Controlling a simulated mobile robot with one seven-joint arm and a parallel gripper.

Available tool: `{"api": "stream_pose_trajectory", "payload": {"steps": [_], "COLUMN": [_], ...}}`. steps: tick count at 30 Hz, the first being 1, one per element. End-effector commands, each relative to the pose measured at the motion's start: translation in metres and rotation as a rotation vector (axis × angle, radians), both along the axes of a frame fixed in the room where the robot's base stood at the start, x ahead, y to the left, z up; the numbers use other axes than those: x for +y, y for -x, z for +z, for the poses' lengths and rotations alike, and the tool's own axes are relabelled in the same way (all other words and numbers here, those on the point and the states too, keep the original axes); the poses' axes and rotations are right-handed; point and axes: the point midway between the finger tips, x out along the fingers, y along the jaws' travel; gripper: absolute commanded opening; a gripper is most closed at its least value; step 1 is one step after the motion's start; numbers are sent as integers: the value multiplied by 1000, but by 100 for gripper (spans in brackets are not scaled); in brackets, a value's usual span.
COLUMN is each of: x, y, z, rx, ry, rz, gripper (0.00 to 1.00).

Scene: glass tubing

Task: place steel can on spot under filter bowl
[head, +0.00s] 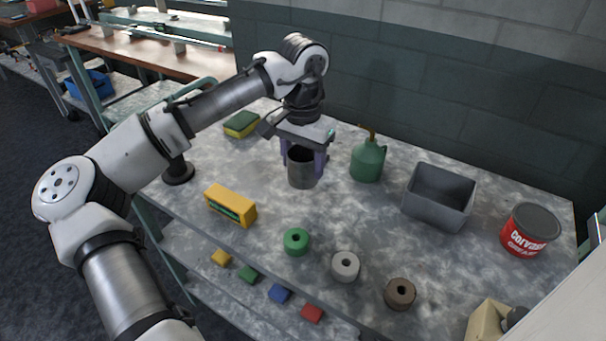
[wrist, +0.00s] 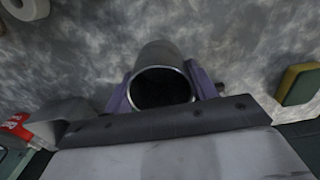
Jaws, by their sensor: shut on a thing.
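The steel can (head: 302,170) is a grey, open-topped cylinder, upright between the purple fingers of my gripper (head: 303,161) near the back middle of the bench. My gripper is shut on it from above, one finger on each side. In the wrist view the can (wrist: 163,58) shows its bright rim and dark inside between the fingers. I cannot tell whether its bottom touches the bench. I cannot make out a filter bowl or its spot. A dark round piece (head: 178,173) stands on the bench at the left, partly hidden by my arm.
A green oil can (head: 367,162) stands just right of the steel can, with a grey bin (head: 440,197) and a red grease tub (head: 529,230) farther right. A yellow block (head: 230,206) and several rings lie in front. A sponge (head: 241,124) is behind left.

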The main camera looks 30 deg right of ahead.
Motion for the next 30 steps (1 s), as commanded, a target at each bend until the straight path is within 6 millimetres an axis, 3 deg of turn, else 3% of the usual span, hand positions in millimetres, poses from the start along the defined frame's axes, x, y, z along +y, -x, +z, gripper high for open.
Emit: {"api": "stream_pose_trajectory", "payload": {"steps": [9, 22, 23, 27, 30], "x": [0, 0, 0, 0, 0], "y": [0, 0, 0, 0, 0], "z": [-40, -48, -47, -47, -47], "rx": [-1, 1, 0, 0, 0], "ry": [-1, 1, 0, 0, 0], "rz": [0, -1, -1, -1, -1], "gripper": [31, 31, 61, 79, 79]}}
